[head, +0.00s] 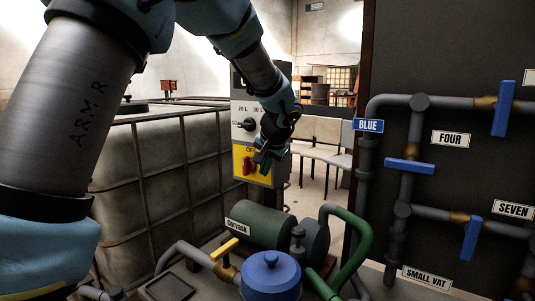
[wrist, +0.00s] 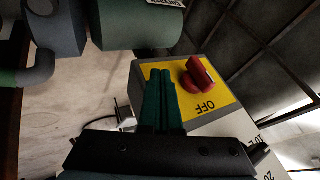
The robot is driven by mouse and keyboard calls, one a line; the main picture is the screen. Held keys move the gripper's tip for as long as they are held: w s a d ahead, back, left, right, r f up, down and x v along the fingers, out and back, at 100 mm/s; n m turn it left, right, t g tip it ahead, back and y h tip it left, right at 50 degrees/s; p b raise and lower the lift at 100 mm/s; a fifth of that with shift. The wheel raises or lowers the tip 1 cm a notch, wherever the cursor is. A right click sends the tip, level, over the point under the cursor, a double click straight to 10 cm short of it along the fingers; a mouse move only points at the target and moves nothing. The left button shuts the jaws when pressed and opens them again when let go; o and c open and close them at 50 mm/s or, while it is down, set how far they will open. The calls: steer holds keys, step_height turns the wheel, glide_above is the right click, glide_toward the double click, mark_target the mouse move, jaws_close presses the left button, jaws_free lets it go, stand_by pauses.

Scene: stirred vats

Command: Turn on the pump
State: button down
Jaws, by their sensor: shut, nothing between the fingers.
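The control box (head: 238,100) is grey with a yellow panel (head: 240,150) marked OFF on its lower part. A red rotary knob (head: 248,166) sits on that panel and shows clearly in the wrist view (wrist: 200,75), where the OFF lettering appears upside down. My gripper (head: 262,160) is in front of the panel, its green fingers (wrist: 160,78) together and empty. In the wrist view the fingertips lie just left of the knob; I cannot tell whether they touch it. The green pump (head: 265,226) stands below the box and also shows in the wrist view (wrist: 140,22).
A caged tank (head: 145,165) stands left of the box. Pipes with blue valve handles (head: 410,165) run on the dark panel at right. A blue-lidded vessel (head: 270,275) and a yellow valve handle (head: 223,249) are in front of the pump. Chairs (head: 325,135) stand behind.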

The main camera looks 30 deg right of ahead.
mark_target(253, 169)
steer(key=w, duration=0.1)
steer(key=w+a+p, duration=0.1)
steer(key=w, duration=0.1)
steer(key=shift+w+a+f+p, duration=0.2)
steer(key=shift+f+p, duration=0.1)
steer(key=shift+p, duration=0.1)
steer(key=shift+w+a+f, duration=0.15)
steer(key=shift+w+f, duration=0.05)
steer(key=shift+w, duration=0.25)
steer(key=shift+f+b, duration=0.25)
steer(key=shift+b, duration=0.55)
steer(key=shift+r+t, duration=0.1)
steer(key=shift+t, duration=0.2)
